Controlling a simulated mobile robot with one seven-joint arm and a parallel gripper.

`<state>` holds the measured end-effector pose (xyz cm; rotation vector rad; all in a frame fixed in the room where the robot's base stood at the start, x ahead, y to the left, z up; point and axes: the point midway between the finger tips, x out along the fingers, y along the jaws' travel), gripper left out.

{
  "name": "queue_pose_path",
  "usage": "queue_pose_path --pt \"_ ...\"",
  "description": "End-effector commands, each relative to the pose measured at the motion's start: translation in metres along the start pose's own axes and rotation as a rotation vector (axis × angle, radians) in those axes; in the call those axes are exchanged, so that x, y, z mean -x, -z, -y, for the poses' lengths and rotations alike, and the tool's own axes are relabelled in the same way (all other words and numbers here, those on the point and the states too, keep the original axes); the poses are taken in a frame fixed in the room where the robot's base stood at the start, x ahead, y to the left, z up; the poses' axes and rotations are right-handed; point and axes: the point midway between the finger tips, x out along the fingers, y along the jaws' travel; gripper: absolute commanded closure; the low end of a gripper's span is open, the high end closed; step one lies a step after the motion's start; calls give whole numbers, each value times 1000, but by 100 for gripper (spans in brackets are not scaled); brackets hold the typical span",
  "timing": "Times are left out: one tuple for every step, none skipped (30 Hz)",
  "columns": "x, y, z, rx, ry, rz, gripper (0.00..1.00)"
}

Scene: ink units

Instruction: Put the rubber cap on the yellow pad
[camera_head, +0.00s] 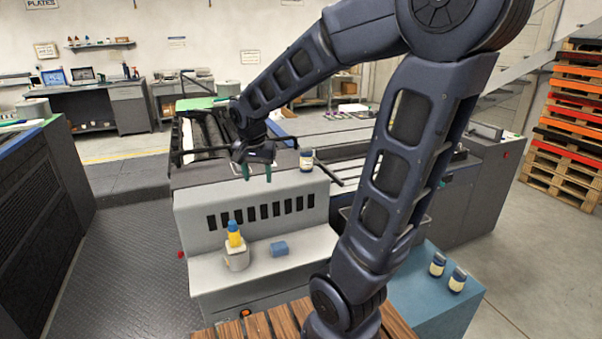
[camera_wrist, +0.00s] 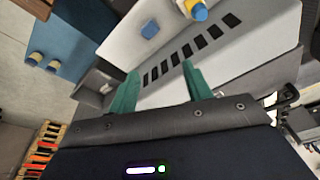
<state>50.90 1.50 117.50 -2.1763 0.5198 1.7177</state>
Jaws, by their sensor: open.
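My gripper (camera_head: 257,174) is open and empty, its two green fingers pointing down above the back of the grey machine unit; it also shows in the wrist view (camera_wrist: 160,70). I cannot pick out a rubber cap for certain. A yellow piece with a blue top (camera_head: 234,236) stands in a pale round holder (camera_head: 238,259) on the unit's lower white ledge. The yellow piece is at the top of the wrist view (camera_wrist: 199,13). I see no flat yellow pad; one may be hidden.
A small blue block (camera_head: 279,249) lies on the ledge right of the holder. A dark-lidded jar (camera_head: 306,160) stands on the upper surface right of my gripper. Two jars (camera_head: 437,266) (camera_head: 457,279) stand on a blue surface (camera_head: 430,300) at the lower right.

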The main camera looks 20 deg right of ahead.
Motion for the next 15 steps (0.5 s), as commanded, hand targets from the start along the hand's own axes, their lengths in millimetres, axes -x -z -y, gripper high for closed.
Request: queue_pose_path --pt "9 -1 -15 21 15 -9 50" --pt "13 -1 -23 42 23 -14 50" --pt "18 -3 -33 70 33 -20 50" --pt "22 -5 -40 91 40 -24 50" --pt "26 -7 -48 111 48 -29 50" --pt "31 -9 -58 140 57 -37 50" --pt "34 -11 -65 161 64 -43 50" --pt "37 -14 -72 182 70 -49 50" --pt "42 -17 -81 212 78 -59 50" --pt "45 -20 -88 233 85 -68 50" --pt "48 -23 -94 254 91 -75 50" --pt "51 -27 -102 284 98 -87 50" --pt "54 -30 -108 305 102 -95 50" --pt "56 -33 -113 325 107 -104 50" --pt "58 -37 -119 351 112 -114 50"
